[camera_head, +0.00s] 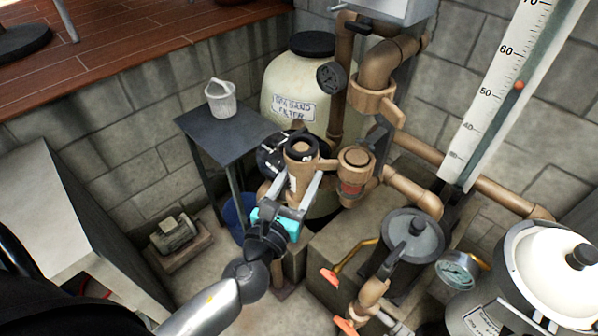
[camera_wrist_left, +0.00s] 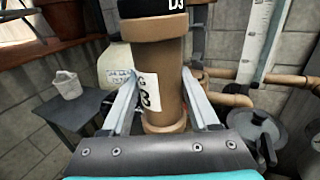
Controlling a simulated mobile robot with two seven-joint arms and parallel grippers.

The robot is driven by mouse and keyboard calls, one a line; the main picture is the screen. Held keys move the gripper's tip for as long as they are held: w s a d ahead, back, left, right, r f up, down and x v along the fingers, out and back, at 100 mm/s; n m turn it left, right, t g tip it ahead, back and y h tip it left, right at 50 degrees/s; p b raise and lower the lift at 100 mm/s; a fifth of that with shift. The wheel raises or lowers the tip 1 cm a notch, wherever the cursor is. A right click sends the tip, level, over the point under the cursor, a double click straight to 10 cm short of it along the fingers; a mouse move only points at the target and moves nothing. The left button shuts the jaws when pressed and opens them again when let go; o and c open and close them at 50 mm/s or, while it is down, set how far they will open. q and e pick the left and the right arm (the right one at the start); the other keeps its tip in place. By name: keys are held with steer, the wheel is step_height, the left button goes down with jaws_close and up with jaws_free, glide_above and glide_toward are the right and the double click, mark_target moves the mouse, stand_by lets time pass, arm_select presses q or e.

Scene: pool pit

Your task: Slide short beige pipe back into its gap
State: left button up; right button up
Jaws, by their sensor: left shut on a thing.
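The short beige pipe (camera_head: 303,178) stands roughly upright between the fingers of my left gripper (camera_head: 298,190), which is shut on it. In the left wrist view the pipe (camera_wrist_left: 172,85) fills the middle, with a white label on its side, a wide collar, and a dark top marked "D3". One finger lies on each side of it. In the head view a beige fitting (camera_head: 356,160) with a round top and a reddish band below stands just right of the pipe. I cannot make out the gap, or whether the pipe touches the fitting. My right gripper is not in view.
The sand filter tank (camera_head: 287,84) stands behind. A dark side table (camera_head: 225,135) with a white bucket (camera_head: 220,98) is at left. A measuring board (camera_head: 500,85) leans at upper right.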

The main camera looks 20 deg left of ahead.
arm_select(q)
steer(key=w+d+f, duration=0.1)
steer(key=w+d, duration=0.2)
steer(key=w, duration=0.7)
steer(key=shift+w+d+f+b, duration=0.2)
steer(key=shift+w+d+b, duration=0.1)
steer(key=shift+d+b, duration=0.1)
stand_by(1.4)
steer(key=shift+w+d, duration=0.35)
steer(key=shift+w, duration=0.6)
steer(key=shift+w+d, duration=0.3)
steer(key=shift+w, duration=0.6)
steer(key=shift+w+d, duration=0.35)
steer(key=shift+w, duration=0.6)
stand_by(1.5)
steer(key=shift+w+d+b, duration=0.25)
steer(key=shift+w+b, duration=0.15)
steer(key=shift+w, duration=0.15)
stand_by(0.4)
